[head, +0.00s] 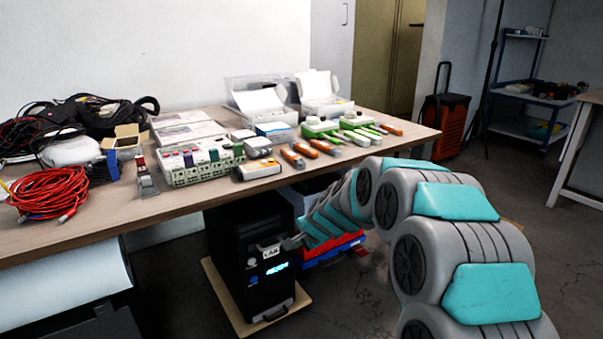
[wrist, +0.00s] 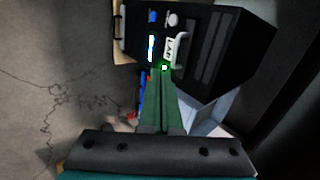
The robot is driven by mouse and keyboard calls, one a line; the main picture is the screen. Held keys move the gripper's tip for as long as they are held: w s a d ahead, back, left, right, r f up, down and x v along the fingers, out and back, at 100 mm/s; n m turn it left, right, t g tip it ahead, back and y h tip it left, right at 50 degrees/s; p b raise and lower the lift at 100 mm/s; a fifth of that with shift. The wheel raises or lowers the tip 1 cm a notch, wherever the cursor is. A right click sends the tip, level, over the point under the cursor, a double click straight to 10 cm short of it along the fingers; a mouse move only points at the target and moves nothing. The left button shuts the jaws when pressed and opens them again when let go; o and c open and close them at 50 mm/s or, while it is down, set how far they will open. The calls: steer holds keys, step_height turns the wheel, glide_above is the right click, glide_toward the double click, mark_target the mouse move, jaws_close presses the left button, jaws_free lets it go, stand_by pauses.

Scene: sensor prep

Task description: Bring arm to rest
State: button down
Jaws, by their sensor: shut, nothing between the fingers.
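My arm, grey with teal panels, reaches from the lower right of the head view down under the table's edge. My gripper (head: 290,242) is at the front of a black computer tower (head: 238,256). In the wrist view its two long green fingers (wrist: 164,74) lie together, shut and empty. Their tips appear by a white label reading LAB on the tower (wrist: 225,55), next to a small green light. I cannot tell whether the tips touch the tower. The tower's blue-white display is lit.
The wooden table (head: 330,165) above holds a red cable coil (head: 48,192), a power strip box (head: 200,163), white boxes and several small devices. A red and blue crate (head: 335,248) sits on the floor behind my arm. Open floor (head: 545,240) lies to the right.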

steer(key=s+d+r+n+g+h, duration=0.1)
steer(key=s+d, duration=0.5)
steer(key=s, duration=1)
steer(key=s+d+r+n+g+h, duration=0.2)
steer(key=s+d+n+g, duration=0.2)
steer(key=s, duration=1.3)
steer(key=s+d+r+n+g+h, duration=0.1)
steer(key=s+d+n+g, duration=0.2)
steer(key=s, duration=1.3)
steer(key=d+n, duration=0.2)
steer(key=d, duration=0.3)
steer(key=shift+s+r+h, duration=0.3)
steer(key=shift+r, duration=0.05)
steer(key=shift+d, duration=0.1)
